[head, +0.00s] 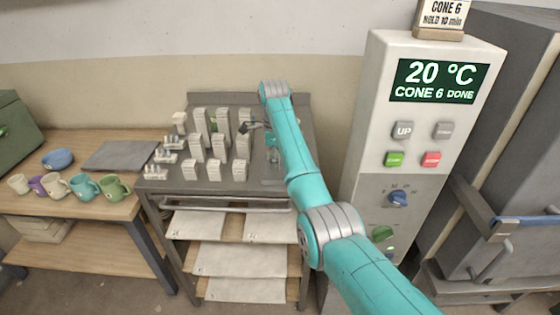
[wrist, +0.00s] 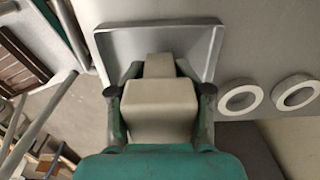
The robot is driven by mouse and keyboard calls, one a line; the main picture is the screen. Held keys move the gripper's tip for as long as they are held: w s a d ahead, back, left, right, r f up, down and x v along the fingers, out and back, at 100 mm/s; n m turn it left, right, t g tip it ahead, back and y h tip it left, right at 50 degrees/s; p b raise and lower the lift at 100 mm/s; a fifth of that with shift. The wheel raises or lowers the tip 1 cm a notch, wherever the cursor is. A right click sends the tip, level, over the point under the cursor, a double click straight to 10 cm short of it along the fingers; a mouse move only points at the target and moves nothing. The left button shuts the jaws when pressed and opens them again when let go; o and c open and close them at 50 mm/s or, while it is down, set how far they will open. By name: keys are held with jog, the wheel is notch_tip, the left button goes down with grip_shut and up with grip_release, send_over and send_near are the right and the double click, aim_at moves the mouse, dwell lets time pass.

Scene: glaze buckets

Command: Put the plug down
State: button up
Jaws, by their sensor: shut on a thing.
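In the wrist view my gripper (wrist: 160,91) is shut on a pale, blocky plug (wrist: 160,108), one dark-tipped finger on each side. The plug has a wide body and a narrower end pointing away from me. Beyond it is a shallow grey tray (wrist: 203,42) with a raised rim; the plug overlaps it in the picture, and I cannot tell if they touch. In the head view my arm reaches over the right side of the grey worktop, and the small grey tray (head: 273,181) shows below its end. The plug is too small to make out there.
Two white rings (wrist: 240,96) lie right of the tray in the wrist view. In the head view, several pale upright blocks (head: 215,171) crowd the worktop left of my arm. Several mugs (head: 84,187) stand on a wooden table at left. A control panel (head: 415,145) reads "CONE 6 DONE".

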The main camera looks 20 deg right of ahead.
jog(key=shift+a+f, duration=0.1)
jog(key=shift+f, duration=0.4)
jog(key=shift+f, duration=0.15)
jog(key=o, duration=1.3)
